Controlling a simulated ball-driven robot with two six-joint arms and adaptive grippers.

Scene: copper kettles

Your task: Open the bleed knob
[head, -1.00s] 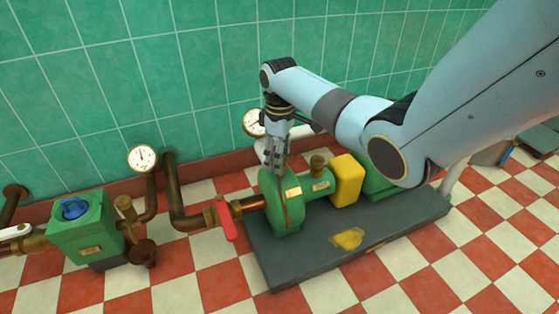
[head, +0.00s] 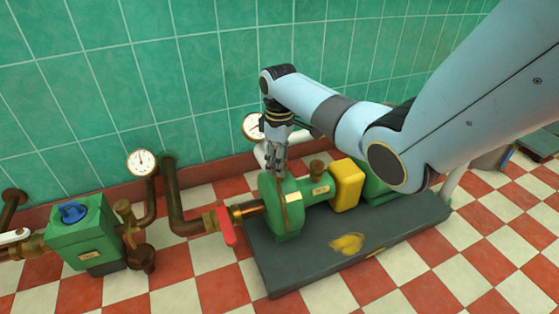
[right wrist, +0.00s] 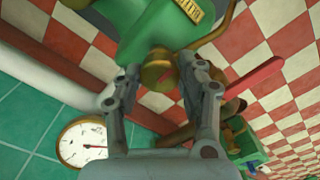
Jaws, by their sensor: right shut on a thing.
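The bleed knob (right wrist: 158,72) is a small round brass knob with a reddish mark, on top of the green pump casing (head: 283,212). My right gripper (right wrist: 157,82) points down over the casing, with one finger on each side of the knob, and is shut on it. In the head view the right gripper (head: 277,168) covers the knob, so its turn cannot be told there. My left gripper is in neither view.
A red lever (head: 227,228) on the pipe sticks out left of the pump. A gauge (head: 253,127) stands close behind my right gripper. A yellow coupling guard (head: 347,184) is to the right. A green box with a blue knob (head: 73,212) stands at left.

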